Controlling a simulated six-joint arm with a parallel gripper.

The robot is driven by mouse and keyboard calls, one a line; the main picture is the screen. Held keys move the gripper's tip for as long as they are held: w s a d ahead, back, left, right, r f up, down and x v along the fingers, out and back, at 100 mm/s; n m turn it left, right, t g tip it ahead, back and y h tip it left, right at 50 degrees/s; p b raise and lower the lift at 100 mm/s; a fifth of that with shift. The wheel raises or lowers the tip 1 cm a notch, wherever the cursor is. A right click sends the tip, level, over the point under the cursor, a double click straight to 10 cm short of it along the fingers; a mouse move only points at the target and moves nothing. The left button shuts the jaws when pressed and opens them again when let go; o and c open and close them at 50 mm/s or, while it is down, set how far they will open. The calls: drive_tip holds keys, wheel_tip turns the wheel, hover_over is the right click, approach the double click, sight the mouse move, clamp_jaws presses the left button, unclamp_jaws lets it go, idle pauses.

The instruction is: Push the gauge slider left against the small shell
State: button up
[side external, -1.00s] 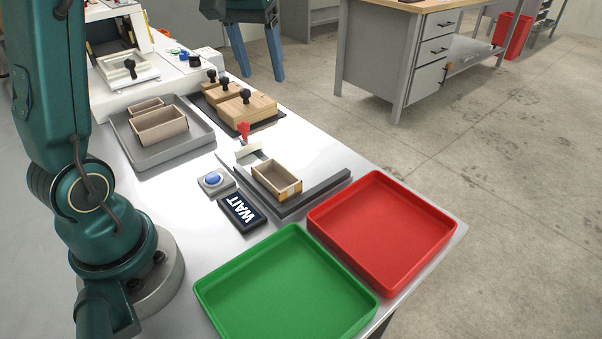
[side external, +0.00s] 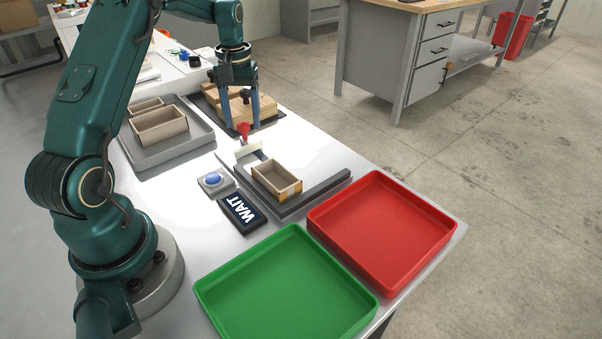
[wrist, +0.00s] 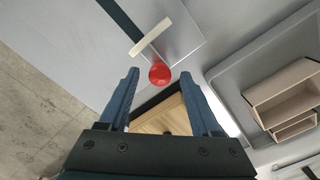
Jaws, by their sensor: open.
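The gauge slider has a red knob (side external: 243,130) and a pale cross bar (side external: 248,149), at the far end of the grey gauge (side external: 322,188). An open-topped tan shell (side external: 277,178) sits on the gauge, with a gap between it and the bar. In the wrist view the red knob (wrist: 160,73) shows between the fingertips and the pale bar (wrist: 151,37) lies beyond; the gauge shell is out of that view. My gripper (side external: 242,126) is open and points down around or above the knob. I cannot tell if a finger touches it.
A grey tray (side external: 186,154) with two tan shells stands left of the slider. Wooden blocks (side external: 205,100) lie behind my gripper. A blue button (side external: 212,180) and a WAIT sign (side external: 242,213) sit beside the gauge. Green (side external: 285,285) and red (side external: 380,235) trays stand in front.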

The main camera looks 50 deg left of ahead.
drive_tip(key=shift+f, duration=0.2)
clamp_jaws()
idle(1.3)
